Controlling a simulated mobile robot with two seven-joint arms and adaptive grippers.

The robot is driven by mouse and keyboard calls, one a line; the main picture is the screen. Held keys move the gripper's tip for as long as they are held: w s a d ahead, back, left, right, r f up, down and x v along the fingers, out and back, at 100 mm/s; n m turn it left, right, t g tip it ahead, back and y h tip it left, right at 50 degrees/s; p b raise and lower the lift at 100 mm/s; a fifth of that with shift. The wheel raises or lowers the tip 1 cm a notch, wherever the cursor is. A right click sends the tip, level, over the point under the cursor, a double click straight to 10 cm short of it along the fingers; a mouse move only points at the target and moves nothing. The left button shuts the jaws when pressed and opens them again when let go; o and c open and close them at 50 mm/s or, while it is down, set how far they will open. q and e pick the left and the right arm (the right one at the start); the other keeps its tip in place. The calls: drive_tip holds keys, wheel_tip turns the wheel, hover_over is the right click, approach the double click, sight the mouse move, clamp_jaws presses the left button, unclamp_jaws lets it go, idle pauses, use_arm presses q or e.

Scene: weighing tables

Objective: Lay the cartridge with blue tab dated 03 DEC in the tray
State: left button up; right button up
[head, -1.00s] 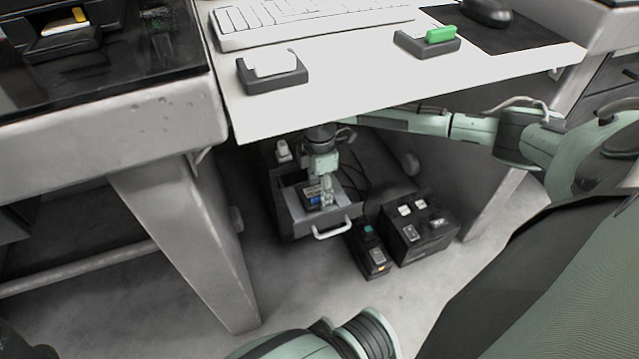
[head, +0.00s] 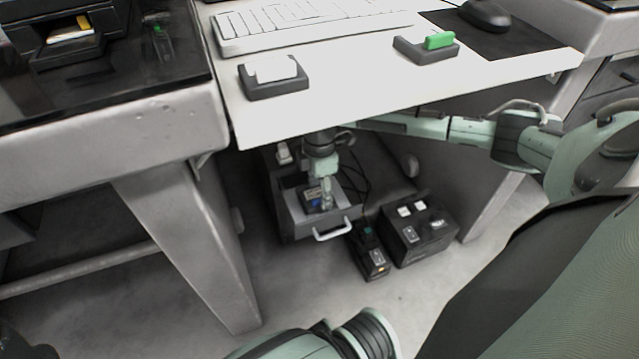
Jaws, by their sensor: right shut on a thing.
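My right gripper (head: 326,197) reaches down under the white tabletop into an open grey drawer (head: 338,222). It is shut on a small dark cartridge with a blue patch (head: 313,194), held in or just above the drawer. The date on it is too small to read, and the gripper hides part of it. On the white table, one dark tray (head: 273,89) holds a white item and another dark tray (head: 410,48) holds a green-tabbed piece. I cannot tell whether either is the task's tray. My left gripper is not in view.
The white tabletop (head: 330,99) overhangs my right arm and the drawer. A black box with switches (head: 425,238) and a smaller device (head: 372,262) stand right of the drawer. A keyboard (head: 310,22) and mouse (head: 484,14) are on the table. A table leg (head: 195,240) stands left.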

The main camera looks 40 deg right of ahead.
drive_tip(key=shift+f, duration=0.4)
drive_tip(key=o, duration=1.7)
